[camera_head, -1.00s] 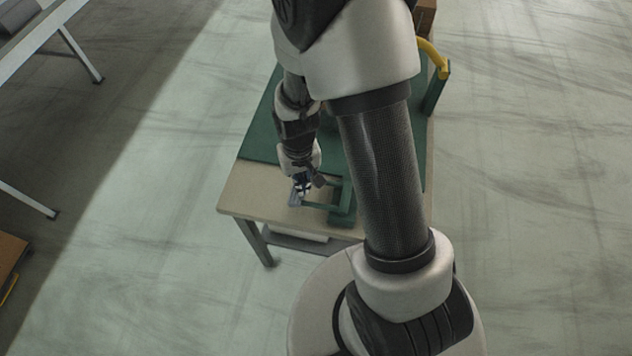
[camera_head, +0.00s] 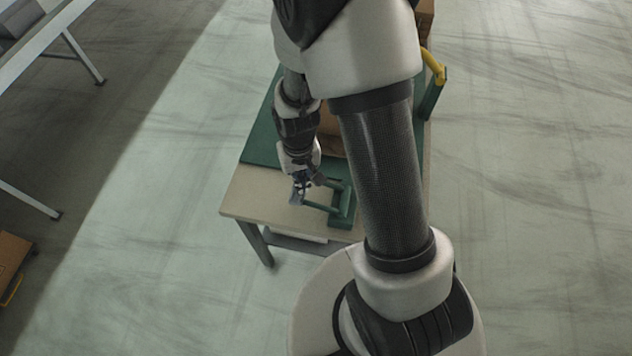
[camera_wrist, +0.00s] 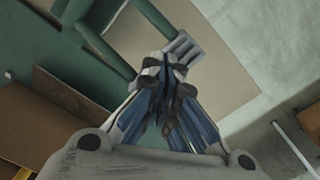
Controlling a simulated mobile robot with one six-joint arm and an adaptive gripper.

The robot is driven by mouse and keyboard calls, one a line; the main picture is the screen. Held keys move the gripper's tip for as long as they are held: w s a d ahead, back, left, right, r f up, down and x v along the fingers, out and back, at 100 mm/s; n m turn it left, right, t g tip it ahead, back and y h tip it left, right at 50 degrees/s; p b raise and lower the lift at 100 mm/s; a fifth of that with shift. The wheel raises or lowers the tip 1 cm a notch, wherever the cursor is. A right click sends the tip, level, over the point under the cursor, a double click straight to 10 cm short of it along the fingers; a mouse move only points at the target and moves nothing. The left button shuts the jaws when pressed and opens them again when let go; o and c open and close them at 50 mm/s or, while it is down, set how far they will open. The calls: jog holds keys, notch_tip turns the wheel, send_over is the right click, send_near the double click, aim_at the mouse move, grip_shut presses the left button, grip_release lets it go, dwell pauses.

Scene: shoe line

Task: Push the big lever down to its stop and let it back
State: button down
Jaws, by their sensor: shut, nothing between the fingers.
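The big lever (camera_head: 321,208) appears to be the green bar arm low on the near part of the table, with a light grey ribbed pad (camera_wrist: 184,47) at its free end. In the wrist view, its green bars run from the upper left to the pad. My gripper (camera_wrist: 164,64) is shut and empty, its fingertips right at the pad's near edge. I cannot tell whether they touch it. In the head view, my gripper (camera_head: 301,187) hangs over the lever's free end and hides most of the pad.
The table (camera_head: 252,192) has a green top section. A brown cardboard box (camera_head: 332,141) is partly hidden behind my arm. A yellow handle (camera_head: 434,66) on a green post stands at the back right. Floor is open to the right; a white-framed bench (camera_head: 50,30) is upper left.

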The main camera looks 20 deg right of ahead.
notch_tip(320, 180, up, 8)
jog(key=p, duration=0.6)
dwell(0.4)
jog(key=s+r+t, duration=0.2)
jog(key=s+r, duration=0.2)
jog(key=r, duration=1.5)
jog(key=s+r+n+t, duration=0.1)
jog(key=s+r+t, duration=0.1)
jog(key=s+r, duration=0.6)
jog(key=s, duration=0.3)
jog(key=shift+r+t, duration=0.25)
jog(key=shift+t, duration=0.05)
jog(key=shift+s, duration=0.1)
